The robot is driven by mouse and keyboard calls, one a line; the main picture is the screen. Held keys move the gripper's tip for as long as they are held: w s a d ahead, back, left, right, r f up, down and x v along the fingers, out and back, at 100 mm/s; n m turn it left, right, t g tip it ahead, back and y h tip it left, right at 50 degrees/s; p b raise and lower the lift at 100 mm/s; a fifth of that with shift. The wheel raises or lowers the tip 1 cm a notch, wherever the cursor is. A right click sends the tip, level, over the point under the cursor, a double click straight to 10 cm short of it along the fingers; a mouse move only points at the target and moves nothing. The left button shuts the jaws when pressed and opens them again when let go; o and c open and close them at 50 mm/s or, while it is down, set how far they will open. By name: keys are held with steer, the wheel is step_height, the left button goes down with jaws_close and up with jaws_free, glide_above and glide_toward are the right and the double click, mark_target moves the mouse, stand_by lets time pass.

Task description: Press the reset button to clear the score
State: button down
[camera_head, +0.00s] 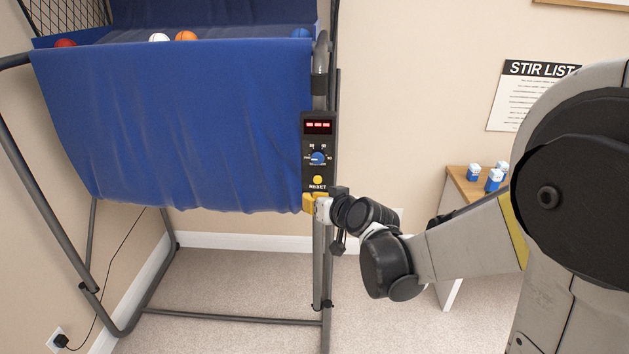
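The round yellow reset button (318,179) sits low on a black control panel (308,145), above the label "RESET". A red display (318,127) with small unclear marks is at the panel's top. A blue dial (318,158) is between them. My gripper (309,203) is at the panel's lower end, just below the button and its label. Its yellow tip is close to the panel; I cannot tell if they touch. The button is uncovered. The gripper is small and seen from behind, so its opening is unclear.
The panel is fixed to a grey post (321,88) of a basketball arcade frame with a blue cloth (180,120) and several balls. A wooden side table (464,186) with small blue-and-white boxes stands right. Carpet lies below. My arm spans the right side.

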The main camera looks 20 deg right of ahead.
mark_target(308, 184)
steer(key=shift+w+d, duration=0.2)
steer(key=shift+w, duration=0.45)
steer(key=shift+w+d, duration=0.25)
steer(key=shift+w, duration=0.45)
steer(key=shift+w+d, duration=0.2)
steer(key=shift+w, duration=0.45)
steer(key=shift+w+d+b, duration=0.15)
steer(key=shift+w+b, duration=0.15)
steer(key=shift+w, duration=0.05)
steer(key=shift+w+d, duration=0.15)
steer(key=shift+w, duration=0.25)
stand_by(0.5)
stand_by(0.3)
steer(key=shift+s+a, duration=0.3)
steer(key=shift+s, duration=0.5)
steer(key=shift+s+a, duration=0.25)
steer(key=shift+s, duration=0.55)
steer(key=shift+s+a, duration=0.25)
steer(key=shift+s, duration=0.55)
steer(key=shift+s+a, duration=0.25)
steer(key=shift+s, duration=0.55)
